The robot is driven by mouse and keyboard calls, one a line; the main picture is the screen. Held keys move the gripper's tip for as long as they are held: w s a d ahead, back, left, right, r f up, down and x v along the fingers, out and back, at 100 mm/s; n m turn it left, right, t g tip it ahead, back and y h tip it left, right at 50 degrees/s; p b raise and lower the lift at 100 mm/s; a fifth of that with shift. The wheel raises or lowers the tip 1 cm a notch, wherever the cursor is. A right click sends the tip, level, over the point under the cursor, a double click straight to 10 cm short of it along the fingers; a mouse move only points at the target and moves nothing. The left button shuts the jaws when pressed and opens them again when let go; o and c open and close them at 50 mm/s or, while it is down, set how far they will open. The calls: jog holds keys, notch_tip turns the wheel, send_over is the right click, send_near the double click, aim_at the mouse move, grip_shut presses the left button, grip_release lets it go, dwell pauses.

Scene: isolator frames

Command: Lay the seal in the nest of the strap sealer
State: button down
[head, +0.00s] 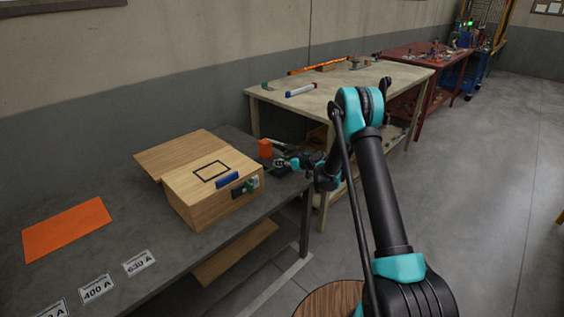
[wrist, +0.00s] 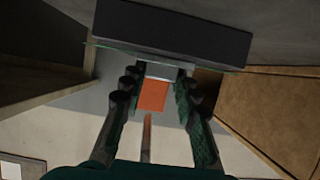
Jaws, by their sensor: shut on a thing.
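My gripper (head: 285,163) is at the right end of the dark table, just right of the wooden box. In the wrist view my gripper (wrist: 159,76) is shut on a small pale grey piece, which I take to be the seal (wrist: 163,71). An orange block (head: 265,149) stands close behind my gripper, with a grey bar beside it; it may be part of the strap sealer. Orange also shows between the fingers in the wrist view. A dark block (wrist: 172,32) lies across the top there. The nest cannot be made out.
The wooden box (head: 205,212) has a blue handle (head: 227,181) and a black outlined square on top. An orange sheet (head: 65,229) and several labels lie on the dark table (head: 105,178). A pale workbench (head: 350,88) stands behind, a red bench (head: 425,55) farther back.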

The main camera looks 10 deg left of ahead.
jog(key=c, duration=1.1)
grip_release()
jog(key=shift+f, duration=0.2)
jog(key=shift+o, duration=0.2)
jog(key=shift+s+d, duration=0.1)
jog(key=shift+s+d+r, duration=0.1)
jog(key=shift+d, duration=0.1)
jog(key=v, duration=1.1)
jog(key=shift+s+r, duration=0.15)
jog(key=shift+r, duration=0.15)
jog(key=shift+r, duration=0.1)
